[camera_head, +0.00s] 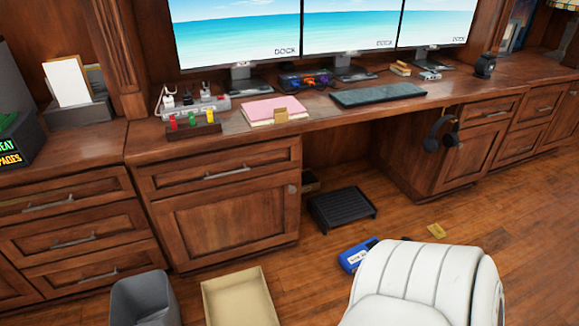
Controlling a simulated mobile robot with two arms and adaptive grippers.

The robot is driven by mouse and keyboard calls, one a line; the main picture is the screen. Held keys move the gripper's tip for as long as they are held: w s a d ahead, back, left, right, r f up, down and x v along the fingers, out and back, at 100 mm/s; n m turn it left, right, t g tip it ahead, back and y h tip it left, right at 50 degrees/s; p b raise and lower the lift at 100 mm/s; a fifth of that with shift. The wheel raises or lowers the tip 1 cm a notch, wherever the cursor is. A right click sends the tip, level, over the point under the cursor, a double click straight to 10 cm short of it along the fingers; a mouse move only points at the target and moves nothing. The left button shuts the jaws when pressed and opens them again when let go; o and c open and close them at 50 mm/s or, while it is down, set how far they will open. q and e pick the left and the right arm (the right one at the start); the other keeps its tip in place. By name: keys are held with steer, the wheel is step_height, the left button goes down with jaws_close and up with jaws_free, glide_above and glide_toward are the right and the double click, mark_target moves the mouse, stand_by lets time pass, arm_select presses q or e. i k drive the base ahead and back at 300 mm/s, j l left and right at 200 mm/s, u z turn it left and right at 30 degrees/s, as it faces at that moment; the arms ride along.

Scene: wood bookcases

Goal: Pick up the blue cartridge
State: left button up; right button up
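A blue cartridge (355,258) with a white label lies on the wooden floor, just left of a white padded chair. The chair back overlaps its right end, so part of it may be hidden. Neither of my grippers is in view.
The white chair (425,270) blocks the lower right. A black footrest (343,209) stands under the wooden desk (340,110). A tan open box (235,300) and a grey bin (143,297) stand on the floor at lower left. Floor between box and cartridge is clear.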

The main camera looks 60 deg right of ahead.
mark_target(350, 259)
steer(key=z, duration=0.45)
steer(key=i+z, duration=0.1)
steer(key=z, duration=0.75)
steer(key=i+j+z, duration=0.1)
steer(key=z, duration=0.8)
steer(key=j+z, duration=0.15)
steer(key=z, duration=0.3)
